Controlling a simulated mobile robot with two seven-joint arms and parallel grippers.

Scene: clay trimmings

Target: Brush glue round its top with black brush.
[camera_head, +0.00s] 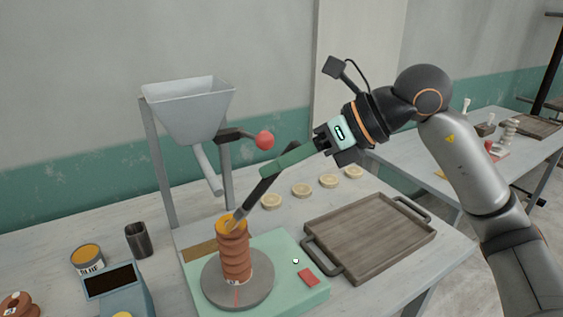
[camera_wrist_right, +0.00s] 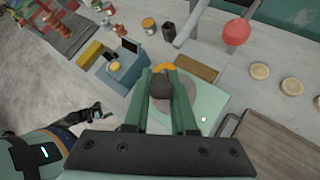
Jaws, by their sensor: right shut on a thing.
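A ribbed terracotta clay stack (camera_head: 236,262) stands upright on a grey round turntable (camera_head: 264,287). Its top is orange-yellow, and an arc of it shows in the right wrist view (camera_wrist_right: 165,67). My right gripper (camera_head: 290,159) is shut on the black brush (camera_head: 262,188) and holds it tilted, above and right of the stack. The bristle tip is at the stack's top rim and seems to touch it. The brush's dark end shows between the fingers in the right wrist view (camera_wrist_right: 161,86). What looks like my left gripper (camera_wrist_right: 88,114) is at lower left there; its jaws are unclear.
The turntable is on a pale green base (camera_head: 290,247) with a red block (camera_head: 308,277). A glue tin (camera_head: 87,258), dark cup (camera_head: 138,240) and blue device (camera_head: 118,291) are left. A wooden tray (camera_head: 370,240) is right, several cream discs (camera_head: 302,190) behind. A hopper (camera_head: 188,112) stands behind.

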